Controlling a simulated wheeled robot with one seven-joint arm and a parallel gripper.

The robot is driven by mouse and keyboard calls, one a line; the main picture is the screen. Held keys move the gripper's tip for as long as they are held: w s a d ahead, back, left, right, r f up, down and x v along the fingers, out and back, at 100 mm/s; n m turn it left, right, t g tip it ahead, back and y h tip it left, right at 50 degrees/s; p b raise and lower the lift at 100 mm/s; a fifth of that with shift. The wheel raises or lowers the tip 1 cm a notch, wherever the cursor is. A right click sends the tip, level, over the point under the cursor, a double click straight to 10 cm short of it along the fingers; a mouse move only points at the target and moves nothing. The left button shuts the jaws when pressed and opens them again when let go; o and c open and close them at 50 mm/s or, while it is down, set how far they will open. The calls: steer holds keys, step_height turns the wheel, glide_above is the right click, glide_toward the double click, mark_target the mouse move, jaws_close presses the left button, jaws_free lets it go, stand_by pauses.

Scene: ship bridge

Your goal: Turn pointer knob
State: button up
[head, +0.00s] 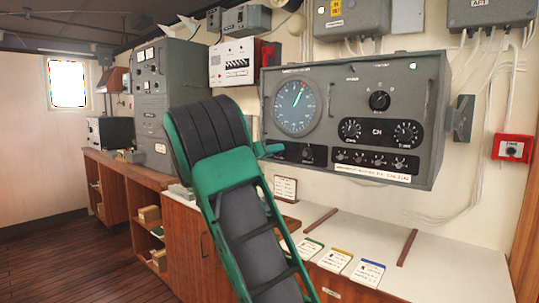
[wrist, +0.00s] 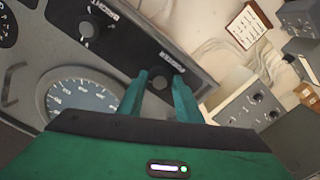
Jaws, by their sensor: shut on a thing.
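A grey instrument console (head: 345,85) hangs on the wall in the head view, with a round dial (head: 296,107) at its left. Below the dial is a black plate with pointer knobs; its right knob (head: 307,153) is clear of my gripper and also shows in the wrist view (wrist: 92,30). My gripper (head: 274,149) reaches the left end of this plate. In the wrist view my two green fingers (wrist: 162,92) are shut on the left knob (wrist: 159,79), one on each side. Its pointer direction is hard to tell, and my arm hides part of the area.
More knobs sit on the console: a large one (head: 379,100), two scaled ones and a lower row of small ones. A white-topped counter (head: 430,262) with several cards runs below. A red box (head: 512,148) is on the right wall.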

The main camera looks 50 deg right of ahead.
steer(key=shift+w+a+f, duration=0.1)
steer(key=shift+w+f, duration=0.05)
steer(key=o, duration=1)
steer(key=shift+o, duration=0.2)
steer(key=a, duration=1)
steer(key=shift+s+a, duration=0.3)
steer(key=shift+s, duration=0.1)
